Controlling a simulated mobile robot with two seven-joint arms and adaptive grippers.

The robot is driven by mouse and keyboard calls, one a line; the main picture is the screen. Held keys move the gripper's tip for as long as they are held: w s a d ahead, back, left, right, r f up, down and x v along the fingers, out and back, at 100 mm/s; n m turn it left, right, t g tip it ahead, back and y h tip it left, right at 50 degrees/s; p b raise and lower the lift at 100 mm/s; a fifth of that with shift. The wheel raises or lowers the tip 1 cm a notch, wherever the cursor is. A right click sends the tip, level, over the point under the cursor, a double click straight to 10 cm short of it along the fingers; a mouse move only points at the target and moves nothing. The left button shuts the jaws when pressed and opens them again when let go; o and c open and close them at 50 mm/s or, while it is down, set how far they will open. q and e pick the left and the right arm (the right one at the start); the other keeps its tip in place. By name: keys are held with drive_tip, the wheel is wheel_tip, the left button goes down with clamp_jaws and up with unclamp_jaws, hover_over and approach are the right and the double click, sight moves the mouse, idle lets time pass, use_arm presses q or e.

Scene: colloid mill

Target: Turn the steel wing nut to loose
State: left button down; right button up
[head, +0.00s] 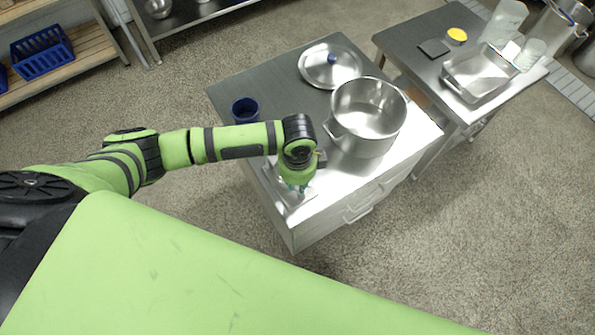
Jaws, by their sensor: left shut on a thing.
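My left arm reaches in from the left, and its gripper (297,187) points down at the front left part of the steel cabinet top. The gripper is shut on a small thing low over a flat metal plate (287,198). The hand and wrist cover that spot, so I cannot make out the steel wing nut or which way its wings point. My right gripper is not in view.
A large steel pot (367,112) stands close to the right of my left wrist. A lid (330,66) with a blue knob lies behind, and a blue cup (245,110) stands at the left. A second table (409,38) holds a steel tray (480,73) and clear containers.

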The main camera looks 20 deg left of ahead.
use_arm(q)
drive_tip(key=shift+s+d+r+n+p, duration=0.1)
drive_tip(key=shift+d+n+p, duration=0.05)
drive_tip(key=shift+n+p, duration=2.05)
drive_tip(key=shift+d+n+p, duration=0.15)
drive_tip(key=shift+n+p, duration=1.55)
drive_tip(key=shift+n, duration=0.9)
drive_tip(key=c, duration=1.2)
unclamp_jaws()
